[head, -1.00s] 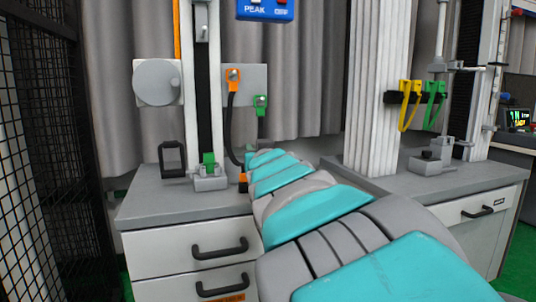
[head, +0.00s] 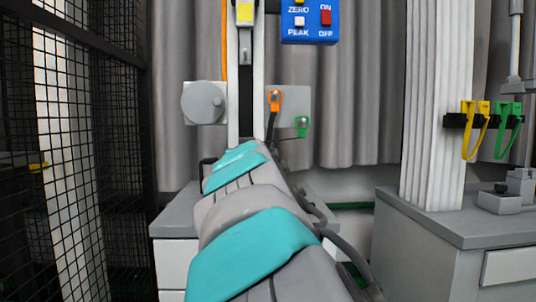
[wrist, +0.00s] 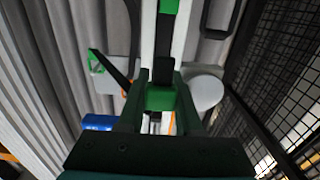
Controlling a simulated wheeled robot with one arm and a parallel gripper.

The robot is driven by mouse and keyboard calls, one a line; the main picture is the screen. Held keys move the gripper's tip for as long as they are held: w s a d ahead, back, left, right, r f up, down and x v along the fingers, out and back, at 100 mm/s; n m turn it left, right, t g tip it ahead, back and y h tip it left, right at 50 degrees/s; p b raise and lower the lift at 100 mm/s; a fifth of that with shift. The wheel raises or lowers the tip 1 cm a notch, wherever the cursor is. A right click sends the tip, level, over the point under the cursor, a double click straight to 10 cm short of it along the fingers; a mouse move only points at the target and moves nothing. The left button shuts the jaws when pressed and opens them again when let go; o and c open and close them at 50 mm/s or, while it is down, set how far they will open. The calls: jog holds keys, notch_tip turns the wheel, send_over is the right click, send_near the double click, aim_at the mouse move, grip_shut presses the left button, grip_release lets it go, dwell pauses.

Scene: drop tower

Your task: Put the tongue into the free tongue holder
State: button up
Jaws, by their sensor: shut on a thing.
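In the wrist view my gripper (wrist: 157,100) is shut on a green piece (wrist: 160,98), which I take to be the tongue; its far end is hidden. In the head view my arm hides the gripper and the piece. The tower column (head: 246,100) stands straight ahead, and shows behind the gripper in the wrist view. Beside it, a grey plate (head: 294,97) carries an orange clip (head: 276,99) with a black strap and a green clip (head: 302,126). The green clip also shows in the wrist view (wrist: 95,63). I cannot tell which holder is free.
A blue control box (head: 311,20) hangs above the plate. A round grey disc (head: 204,102) is left of the column. Yellow (head: 475,128) and green (head: 508,130) hooks hang on the right pillar. Black mesh (head: 75,150) closes the left side. A gap lies between the two cabinets.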

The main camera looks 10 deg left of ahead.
jog(key=shift+w+d+f+p, duration=2.2)
jog(key=shift+w+d+p, duration=2.3)
jog(key=shift+w+d, duration=2)
jog(key=shift+w+a+f+b, duration=0.1)
jog(key=shift+f+b, duration=1.05)
jog(key=shift+f, duration=0.75)
jog(key=shift+a+f+b, duration=0.1)
jog(key=shift+f+b, duration=1.05)
jog(key=shift+f, duration=0.7)
jog(key=shift+f, duration=0.25)
jog(key=o, duration=1)
jog(key=shift+o, duration=0.2)
jog(key=v, duration=0.7)
jog(key=shift+r, duration=0.15)
jog(key=shift+s+d, duration=0.15)
jog(key=shift+s, duration=0.3)
